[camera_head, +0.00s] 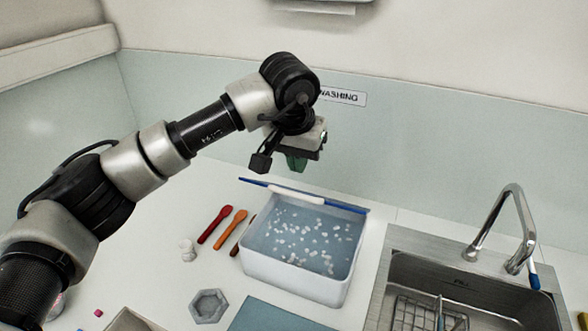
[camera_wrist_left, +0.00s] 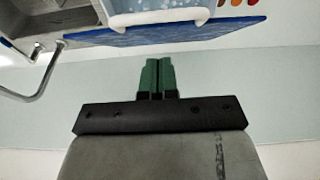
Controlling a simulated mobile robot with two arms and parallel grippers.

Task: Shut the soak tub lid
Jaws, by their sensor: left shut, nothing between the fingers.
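The soak tub (camera_head: 290,272) is a white open box on the counter, holding water with many small pale pieces. Its blue lid (camera_head: 340,206) stands raised along the tub's back edge, seen nearly edge-on, with a white handle bar (camera_head: 298,197) on its front side. The lid (camera_wrist_left: 115,37) and part of the tub (camera_wrist_left: 125,20) also show at the top of the left wrist view. My left gripper (camera_head: 297,164) has green fingers (camera_wrist_left: 157,75), shut and empty. It hangs just above the lid, apparently on its wall side, with a visible gap. My right gripper is not in view.
A steel sink (camera_head: 470,290) with a tall faucet (camera_head: 512,215) stands to the right. Red and orange spoons (camera_head: 222,224), a small white piece (camera_head: 188,250) and a grey hexagonal dish (camera_head: 208,306) lie left of the tub.

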